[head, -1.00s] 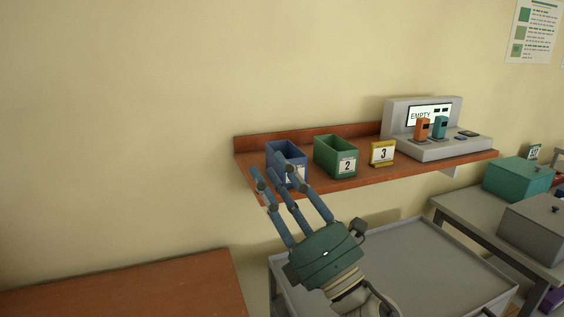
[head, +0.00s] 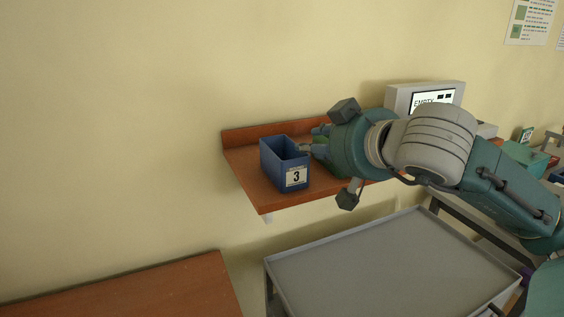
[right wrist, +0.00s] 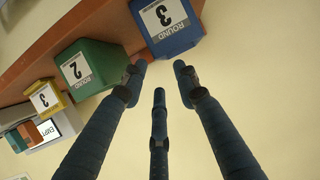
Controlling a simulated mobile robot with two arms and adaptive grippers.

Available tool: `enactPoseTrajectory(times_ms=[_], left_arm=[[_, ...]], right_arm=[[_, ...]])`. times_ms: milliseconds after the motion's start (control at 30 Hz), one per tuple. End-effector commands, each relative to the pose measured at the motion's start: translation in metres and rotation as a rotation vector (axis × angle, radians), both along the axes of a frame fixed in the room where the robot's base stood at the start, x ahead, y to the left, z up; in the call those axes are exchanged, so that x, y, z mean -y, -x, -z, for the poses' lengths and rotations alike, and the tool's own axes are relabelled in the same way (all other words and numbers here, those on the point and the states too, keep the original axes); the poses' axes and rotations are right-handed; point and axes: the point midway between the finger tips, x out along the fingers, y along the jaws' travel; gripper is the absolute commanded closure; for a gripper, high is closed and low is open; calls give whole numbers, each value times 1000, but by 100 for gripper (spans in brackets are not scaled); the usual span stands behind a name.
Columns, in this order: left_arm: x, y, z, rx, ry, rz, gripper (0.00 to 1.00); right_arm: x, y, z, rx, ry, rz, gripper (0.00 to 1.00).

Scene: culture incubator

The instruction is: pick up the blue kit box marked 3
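The blue kit box marked 3 (head: 274,162) stands upright and open-topped at the left end of the wall shelf, its white label facing front. It also shows at the top of the right wrist view (right wrist: 181,39). My right gripper (head: 313,143) reaches in from the right, its fingertips close to the box's right side. In the right wrist view its three fingers (right wrist: 158,78) are spread and empty, with the blue box beyond the tips. I cannot tell whether a fingertip touches it. My left gripper is not in view.
My arm hides much of these in the head view. A grey cart (head: 380,265) stands below with a clear top.

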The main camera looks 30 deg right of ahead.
Motion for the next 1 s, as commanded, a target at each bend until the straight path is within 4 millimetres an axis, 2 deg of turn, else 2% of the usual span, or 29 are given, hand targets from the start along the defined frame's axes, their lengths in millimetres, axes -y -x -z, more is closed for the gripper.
enactPoseTrajectory(times_ms=[100, 267, 500, 600, 900, 933, 1000], left_arm=[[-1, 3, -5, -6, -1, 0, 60], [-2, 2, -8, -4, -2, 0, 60], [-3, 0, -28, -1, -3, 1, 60], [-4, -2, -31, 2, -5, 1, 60], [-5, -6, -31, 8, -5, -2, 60], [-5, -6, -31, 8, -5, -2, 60], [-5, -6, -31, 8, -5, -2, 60]], right_arm=[[0, -17, 7, -5, -6, -2, 70], [0, -28, 11, -2, -4, -3, 70], [1, -58, 23, -8, -7, -4, 70], [1, -69, 28, -5, -8, -4, 70], [2, -75, 32, -2, -5, -3, 70], [2, -75, 32, -2, -5, -3, 74], [2, -75, 32, -1, -5, -3, 88]])
